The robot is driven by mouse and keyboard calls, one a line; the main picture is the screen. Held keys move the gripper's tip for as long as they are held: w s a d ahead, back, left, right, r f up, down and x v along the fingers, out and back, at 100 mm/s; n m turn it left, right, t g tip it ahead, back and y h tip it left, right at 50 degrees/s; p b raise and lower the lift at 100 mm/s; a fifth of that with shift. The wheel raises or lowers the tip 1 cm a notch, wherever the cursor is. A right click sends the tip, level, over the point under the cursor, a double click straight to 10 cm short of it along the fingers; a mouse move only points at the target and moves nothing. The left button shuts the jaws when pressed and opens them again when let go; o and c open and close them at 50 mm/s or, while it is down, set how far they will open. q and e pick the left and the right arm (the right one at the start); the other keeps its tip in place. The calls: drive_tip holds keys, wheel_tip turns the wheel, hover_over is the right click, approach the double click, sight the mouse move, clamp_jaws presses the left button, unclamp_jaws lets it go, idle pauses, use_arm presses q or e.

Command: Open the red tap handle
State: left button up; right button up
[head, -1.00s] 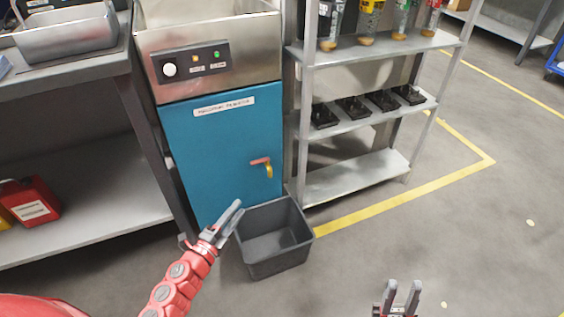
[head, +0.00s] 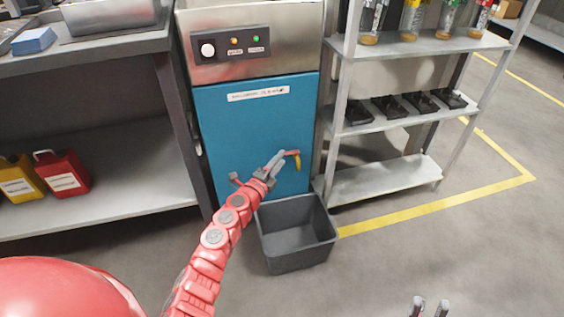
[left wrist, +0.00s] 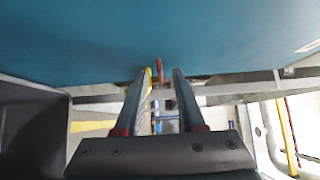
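The tap, with a red handle (head: 291,153) and a yellow spout (head: 297,162), sticks out of the lower front of the blue cabinet (head: 240,135). My left gripper (head: 279,161) is just left of the tap, with its tips close to the handle. In the left wrist view the fingers (left wrist: 160,82) are apart, and the red handle (left wrist: 159,68) shows between their tips, the yellow part close by the left finger. I cannot tell whether a finger touches the tap. My right gripper (head: 430,307) is open and empty, low over the floor at the bottom edge.
A dark grey bin (head: 296,249) stands on the floor below the tap. A metal shelf rack (head: 395,184) stands right of the cabinet. A workbench with red (head: 64,178) and yellow (head: 20,180) canisters is at the left. The floor at the right is free.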

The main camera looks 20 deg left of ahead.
use_arm(q)
drive_tip(key=shift+w+d, duration=0.2)
drive_tip(key=shift+w, duration=0.65)
clamp_jaws()
